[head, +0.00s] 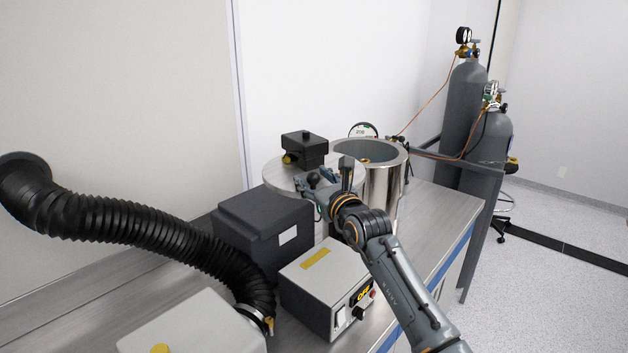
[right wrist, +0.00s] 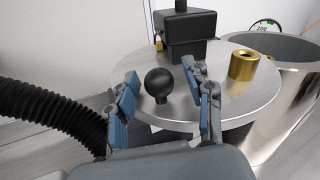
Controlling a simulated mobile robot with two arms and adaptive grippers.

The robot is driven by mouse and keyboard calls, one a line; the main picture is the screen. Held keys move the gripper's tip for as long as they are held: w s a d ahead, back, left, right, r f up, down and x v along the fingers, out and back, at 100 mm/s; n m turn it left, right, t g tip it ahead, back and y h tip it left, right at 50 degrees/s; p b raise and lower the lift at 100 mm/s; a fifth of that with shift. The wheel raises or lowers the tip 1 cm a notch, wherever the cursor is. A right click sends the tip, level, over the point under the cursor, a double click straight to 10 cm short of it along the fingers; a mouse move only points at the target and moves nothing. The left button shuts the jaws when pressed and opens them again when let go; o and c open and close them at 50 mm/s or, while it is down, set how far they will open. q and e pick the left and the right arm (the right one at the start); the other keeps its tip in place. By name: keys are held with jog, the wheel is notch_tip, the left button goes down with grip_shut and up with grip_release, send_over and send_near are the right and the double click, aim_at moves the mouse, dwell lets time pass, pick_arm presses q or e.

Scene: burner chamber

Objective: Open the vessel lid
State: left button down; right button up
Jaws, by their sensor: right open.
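The steel vessel (head: 385,185) stands on the bench with its round mouth uncovered. It also shows at the right of the right wrist view (right wrist: 292,112). The round metal lid (head: 273,171) is swung out to the left of the mouth, overlapping the rim's near left side. In the right wrist view the lid (right wrist: 222,112) carries a black ball knob (right wrist: 158,85), a brass fitting (right wrist: 243,65) and a black box (right wrist: 186,35). My right gripper (head: 326,178) is open at the lid, its fingers on either side of the knob; contact is unclear. My left gripper is out of view.
A dark box (head: 262,225) and a grey control box (head: 325,285) stand in front of the lid. A black corrugated hose (head: 140,222) lies to the left. Grey gas cylinders (head: 465,125) stand behind at the right. Open floor (head: 560,260) lies right of the bench.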

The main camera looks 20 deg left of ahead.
jog(key=shift+s+d, duration=0.3)
jog(key=shift+s, duration=0.15)
jog(key=v, duration=1.1)
